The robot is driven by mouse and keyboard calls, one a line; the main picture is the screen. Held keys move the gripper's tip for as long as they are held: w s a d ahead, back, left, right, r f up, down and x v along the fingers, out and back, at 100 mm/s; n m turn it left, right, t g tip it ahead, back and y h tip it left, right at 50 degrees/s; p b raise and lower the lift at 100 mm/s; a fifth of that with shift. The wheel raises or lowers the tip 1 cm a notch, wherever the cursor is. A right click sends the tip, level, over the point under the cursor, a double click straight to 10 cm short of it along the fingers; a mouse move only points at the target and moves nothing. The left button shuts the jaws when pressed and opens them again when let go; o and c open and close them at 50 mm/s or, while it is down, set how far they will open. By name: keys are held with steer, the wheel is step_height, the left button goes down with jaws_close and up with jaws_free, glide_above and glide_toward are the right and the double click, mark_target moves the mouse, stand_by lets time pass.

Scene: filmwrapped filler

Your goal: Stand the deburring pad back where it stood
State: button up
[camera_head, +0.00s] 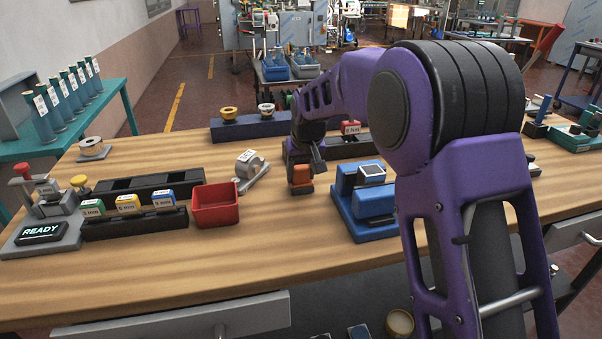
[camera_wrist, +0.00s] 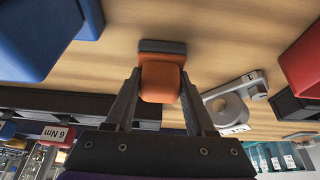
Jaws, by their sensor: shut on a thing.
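The deburring pad shows as an orange block (camera_head: 301,176) with a dark grey slab at one end. In the wrist view the orange part (camera_wrist: 160,82) sits between the two fingers, and the grey slab (camera_wrist: 163,46) lies beyond the fingertips. My gripper (camera_head: 300,167) is shut on the orange part, at the middle of the wooden table. It also shows in the wrist view (camera_wrist: 161,78). I cannot tell whether the pad touches the table.
A red bin (camera_head: 215,207) and a grey ring-shaped holder (camera_head: 250,172) stand to the left. A blue fixture (camera_head: 365,225) stands close on the right. Behind is a dark rack (camera_head: 348,150) with a red-topped block. Bare wood lies in front of the pad.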

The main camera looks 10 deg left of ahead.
steer(key=o, duration=1.3)
steer(key=shift+f, duration=0.1)
steer(key=shift+r, duration=0.3)
steer(key=p+v, duration=0.1)
steer(key=v, duration=1.1)
steer(key=shift+p, duration=0.35)
